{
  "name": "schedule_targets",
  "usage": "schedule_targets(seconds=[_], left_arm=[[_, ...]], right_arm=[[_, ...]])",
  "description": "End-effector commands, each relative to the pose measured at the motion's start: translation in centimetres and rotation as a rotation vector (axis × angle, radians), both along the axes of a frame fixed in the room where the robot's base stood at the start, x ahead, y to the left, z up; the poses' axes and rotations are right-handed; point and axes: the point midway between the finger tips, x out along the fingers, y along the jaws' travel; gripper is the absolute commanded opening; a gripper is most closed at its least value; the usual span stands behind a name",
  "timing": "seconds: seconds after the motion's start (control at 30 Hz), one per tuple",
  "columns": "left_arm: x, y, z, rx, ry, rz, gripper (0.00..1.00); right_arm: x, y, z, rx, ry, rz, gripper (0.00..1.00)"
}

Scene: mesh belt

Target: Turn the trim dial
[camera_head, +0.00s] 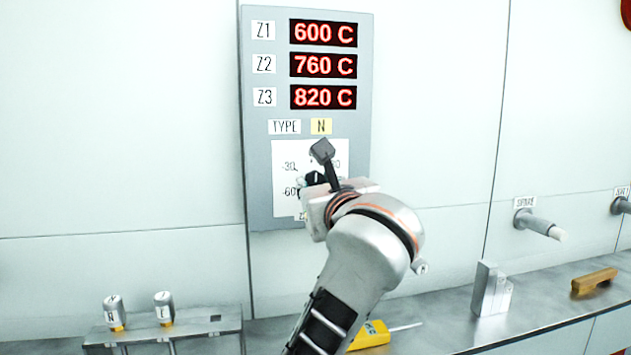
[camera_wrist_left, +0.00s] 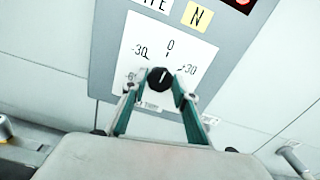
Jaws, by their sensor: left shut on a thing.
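The trim dial (camera_wrist_left: 159,79) is a round black knob with a pale pointer line. It sits on a white scale card (camera_wrist_left: 185,50) marked -30, 0, +30 and, partly hidden, -60. In the wrist view the pointer line is near the 0 mark. My left gripper (camera_wrist_left: 158,84) is shut on the dial, with one finger on each side. In the head view my left gripper (camera_head: 313,178) covers most of the dial and the right part of the card. My right gripper is not in view.
The grey panel (camera_head: 257,170) shows Z1 600 C, Z2 760 C and Z3 820 C, with a yellow N label (camera_head: 321,127). Below are a rack (camera_head: 190,335) with two labelled plugs, a yellow device (camera_head: 370,335), a metal block (camera_head: 490,290) and a brown bar (camera_head: 594,281). A SPARE rod (camera_head: 540,225) juts from the wall.

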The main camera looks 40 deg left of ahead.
Motion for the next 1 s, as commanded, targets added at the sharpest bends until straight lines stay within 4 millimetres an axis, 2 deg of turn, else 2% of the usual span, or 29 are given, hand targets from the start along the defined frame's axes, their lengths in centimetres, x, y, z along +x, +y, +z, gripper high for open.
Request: schedule_targets(seconds=[0.27, 0.53, 0.77, 0.87, 1.0], left_arm=[[-0.2, -0.1, 0.7, 0.13, 0.153, -0.002, 0.07], [-0.1, 0.0, 0.8, 0.299, 0.351, -0.001, 0.07], [0.0, -0.1, 0.7, 0.44, 0.521, -0.002, 0.07], [0.0, -0.1, 0.6, 0.503, 0.595, -0.002, 0.07], [0.0, -0.1, 0.5, 0.588, 0.698, -0.003, 0.07]], right_arm=[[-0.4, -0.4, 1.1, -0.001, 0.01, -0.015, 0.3], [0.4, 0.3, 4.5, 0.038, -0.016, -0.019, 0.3], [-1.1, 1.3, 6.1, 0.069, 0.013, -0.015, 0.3], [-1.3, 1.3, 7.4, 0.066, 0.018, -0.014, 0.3], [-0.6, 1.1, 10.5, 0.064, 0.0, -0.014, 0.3]])
